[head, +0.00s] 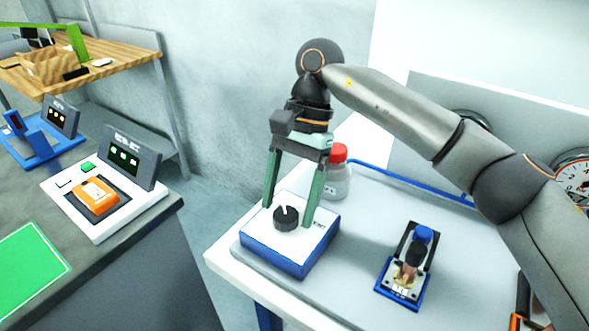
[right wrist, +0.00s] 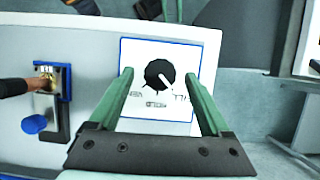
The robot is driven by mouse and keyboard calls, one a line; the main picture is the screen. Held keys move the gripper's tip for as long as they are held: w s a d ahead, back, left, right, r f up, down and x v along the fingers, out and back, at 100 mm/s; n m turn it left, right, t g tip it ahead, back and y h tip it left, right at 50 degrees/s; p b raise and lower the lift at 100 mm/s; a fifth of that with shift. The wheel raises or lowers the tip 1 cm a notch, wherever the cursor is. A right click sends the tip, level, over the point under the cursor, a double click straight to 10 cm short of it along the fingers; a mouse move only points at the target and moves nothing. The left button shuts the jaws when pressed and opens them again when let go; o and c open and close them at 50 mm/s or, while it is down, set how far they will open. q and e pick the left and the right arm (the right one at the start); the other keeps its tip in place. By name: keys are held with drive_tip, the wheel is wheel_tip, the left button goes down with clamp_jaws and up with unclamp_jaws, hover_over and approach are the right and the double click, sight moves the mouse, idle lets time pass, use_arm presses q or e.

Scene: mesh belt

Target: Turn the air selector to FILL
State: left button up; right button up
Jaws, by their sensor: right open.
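The air selector is a white-faced box with blue sides (head: 272,257) near the left edge of the white bench. Its round black knob (head: 286,219) carries a white pointer, pointing away from me in the head view. In the right wrist view the knob (right wrist: 158,73) shows its pointer aimed to the lower right. Small labels surround the knob; I cannot read them surely. My right gripper (head: 288,212) is open and empty, pointing down with one finger on each side of the knob. The fingers look apart from the knob. My left gripper is not in view.
A blue-based fixture with a brass fitting (head: 403,276) stands right of the box. A red-capped bottle (head: 338,178) and a blue hose (head: 400,177) are behind. A gauge (head: 573,178) is at far right. A separate bench at left holds an orange device (head: 97,197).

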drive_tip(key=p+v, duration=0.2)
drive_tip(key=v, duration=0.9)
drive_tip(key=shift+r, duration=0.35)
drive_tip(key=shift+s, duration=0.1)
